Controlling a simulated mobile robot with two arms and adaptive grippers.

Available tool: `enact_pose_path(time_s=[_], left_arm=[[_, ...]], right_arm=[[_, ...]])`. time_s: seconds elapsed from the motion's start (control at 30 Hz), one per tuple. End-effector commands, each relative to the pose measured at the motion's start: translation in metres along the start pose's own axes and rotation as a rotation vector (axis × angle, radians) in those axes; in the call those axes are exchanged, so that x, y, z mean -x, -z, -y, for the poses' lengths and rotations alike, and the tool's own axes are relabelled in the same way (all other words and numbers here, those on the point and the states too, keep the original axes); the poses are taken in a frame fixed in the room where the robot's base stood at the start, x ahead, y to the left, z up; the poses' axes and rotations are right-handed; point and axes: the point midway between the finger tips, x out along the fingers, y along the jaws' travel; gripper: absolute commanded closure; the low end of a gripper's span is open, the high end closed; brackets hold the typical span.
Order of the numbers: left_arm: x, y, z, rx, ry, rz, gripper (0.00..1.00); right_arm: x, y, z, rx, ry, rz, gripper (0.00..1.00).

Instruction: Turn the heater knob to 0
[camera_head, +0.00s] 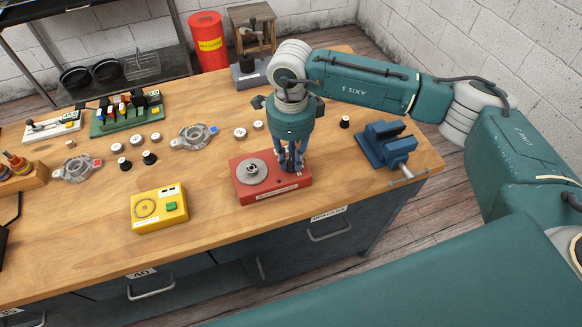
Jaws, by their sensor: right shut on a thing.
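The heater is a red box (240,189) with a round grey metal plate (251,172) on its left half, standing near the front edge of the workbench. My right gripper (291,167) points straight down over the right half of the heater. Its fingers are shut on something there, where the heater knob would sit. The fingers hide the knob, so its pointer and setting cannot be read. My left gripper is not in view.
A blue vise (387,145) stands to the right. Grey ring-shaped housings (194,137) and several small round parts lie behind. The front bench top (95,262) is clear.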

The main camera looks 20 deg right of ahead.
Motion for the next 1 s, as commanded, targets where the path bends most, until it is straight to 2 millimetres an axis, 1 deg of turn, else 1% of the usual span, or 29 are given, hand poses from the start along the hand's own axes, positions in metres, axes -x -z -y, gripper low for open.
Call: enact_pose_path(time_s=[0.03, 0.1, 0.2, 0.4, 0.7, 1.0], left_arm=[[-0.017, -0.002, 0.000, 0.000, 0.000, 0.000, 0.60], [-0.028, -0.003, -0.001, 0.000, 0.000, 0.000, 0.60], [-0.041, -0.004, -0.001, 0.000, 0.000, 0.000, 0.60], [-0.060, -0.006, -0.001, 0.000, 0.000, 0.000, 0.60], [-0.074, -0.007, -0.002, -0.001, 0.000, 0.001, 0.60], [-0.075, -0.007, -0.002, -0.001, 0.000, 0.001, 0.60]], right_arm=[[-0.007, -0.001, 0.002, 0.042, 0.006, 0.004, 1.00], [-0.006, -0.001, 0.002, 0.103, 0.006, 0.003, 1.00], [-0.005, -0.001, 0.002, 0.182, 0.006, 0.003, 1.00], [-0.003, -0.001, 0.002, 0.312, 0.005, 0.003, 1.00], [0.000, -0.001, 0.001, 0.418, 0.004, 0.003, 1.00], [0.002, -0.001, 0.001, 0.439, 0.005, 0.002, 1.00]])
